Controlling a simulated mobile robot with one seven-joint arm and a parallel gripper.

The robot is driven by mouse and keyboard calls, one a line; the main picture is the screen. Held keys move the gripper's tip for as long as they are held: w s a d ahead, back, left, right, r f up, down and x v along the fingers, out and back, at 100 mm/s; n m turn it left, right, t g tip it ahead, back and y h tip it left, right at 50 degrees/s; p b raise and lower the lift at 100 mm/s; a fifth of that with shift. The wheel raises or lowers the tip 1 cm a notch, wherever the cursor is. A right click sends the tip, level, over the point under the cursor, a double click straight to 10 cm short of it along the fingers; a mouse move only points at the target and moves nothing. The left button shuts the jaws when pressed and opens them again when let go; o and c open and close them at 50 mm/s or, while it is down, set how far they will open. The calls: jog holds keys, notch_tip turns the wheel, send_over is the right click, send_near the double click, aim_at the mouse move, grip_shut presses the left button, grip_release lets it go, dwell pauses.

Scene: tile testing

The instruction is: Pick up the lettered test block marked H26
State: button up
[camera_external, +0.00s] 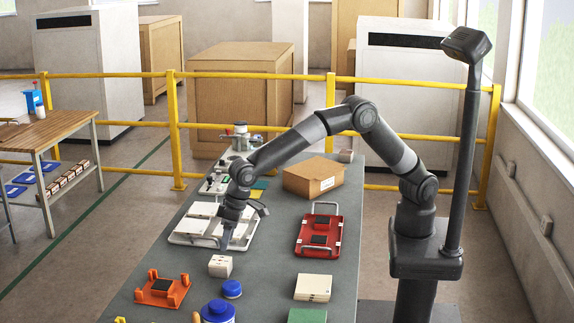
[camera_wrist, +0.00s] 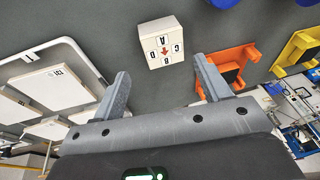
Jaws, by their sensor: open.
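A cream block (camera_external: 220,266) stands on the grey table in front of the white tray. In the wrist view the block (camera_wrist: 164,43) shows the letters A, B, C and D around a red arrow; I cannot read H26 on it. The white wire-rimmed tray (camera_wrist: 72,44) holds several white tiles, one (camera_wrist: 53,76) with a small label too small to read. My gripper (camera_external: 243,228) is low over the tray's right side, behind the block. In the wrist view its fingers (camera_wrist: 163,70) are apart and empty, with the block beyond them.
A red tray (camera_external: 306,248), a cream stack (camera_external: 313,287) and a cardboard box (camera_external: 313,178) are on the right. Bare table lies between the trays.

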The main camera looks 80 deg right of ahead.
aim_at(221, 260)
jog(key=x, duration=0.9)
jog(key=shift+w+a+r, duration=0.15)
jog(key=shift+w, duration=0.1)
jog(key=c, duration=1.1)
